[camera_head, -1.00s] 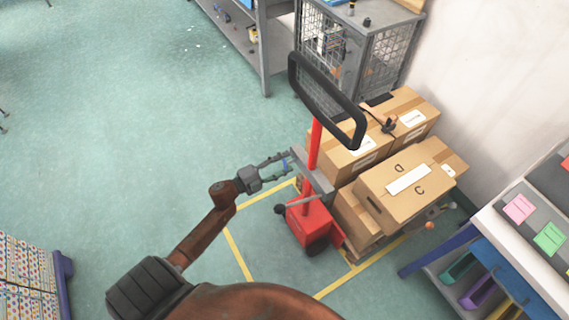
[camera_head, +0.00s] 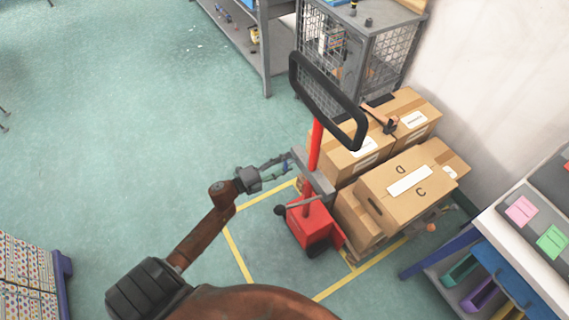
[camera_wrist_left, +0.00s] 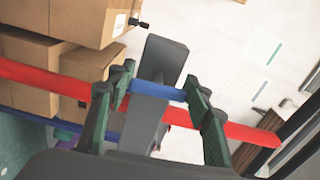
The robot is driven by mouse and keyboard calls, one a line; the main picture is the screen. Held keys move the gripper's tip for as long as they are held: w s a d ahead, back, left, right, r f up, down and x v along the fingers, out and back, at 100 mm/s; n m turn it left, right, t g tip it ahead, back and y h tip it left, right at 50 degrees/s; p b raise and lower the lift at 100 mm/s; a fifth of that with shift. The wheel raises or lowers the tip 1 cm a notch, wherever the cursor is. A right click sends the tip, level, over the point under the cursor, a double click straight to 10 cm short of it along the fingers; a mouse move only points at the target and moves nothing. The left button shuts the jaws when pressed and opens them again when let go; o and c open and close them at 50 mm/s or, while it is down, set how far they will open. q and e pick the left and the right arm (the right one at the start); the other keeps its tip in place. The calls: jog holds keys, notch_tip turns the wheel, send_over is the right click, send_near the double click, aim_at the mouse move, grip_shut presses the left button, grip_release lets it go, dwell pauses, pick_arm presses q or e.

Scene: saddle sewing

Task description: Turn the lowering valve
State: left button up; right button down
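The red hand-pushed lift truck (camera_head: 308,222) stands within yellow floor lines, with a red mast and a black loop handle (camera_head: 325,90). In the left wrist view a short blue bar (camera_wrist_left: 158,90), which looks like the valve lever, lies across a grey column (camera_wrist_left: 160,65) in front of a long red bar (camera_wrist_left: 60,80). My left gripper (camera_head: 276,167) reaches the mast's left side. Its fingers are apart, one at each end of the blue bar, as the wrist view (camera_wrist_left: 160,95) shows. Whether they touch it I cannot tell. My right gripper is out of view.
Cardboard boxes (camera_head: 408,185) are stacked behind the mast, with a small dark tool (camera_head: 388,126) on top. A grey mesh cabinet (camera_head: 345,60) stands behind, a white-topped bench (camera_head: 505,235) at right.

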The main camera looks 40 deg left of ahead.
pick_arm(q)
jog(key=o, duration=0.5)
jog(key=shift+s, duration=0.15)
jog(key=v, duration=1.1)
jog(key=shift+s+a+f, duration=0.1)
jog(key=shift+s+a, duration=0.1)
jog(key=shift+s, duration=0.1)
jog(key=shift+f, duration=0.1)
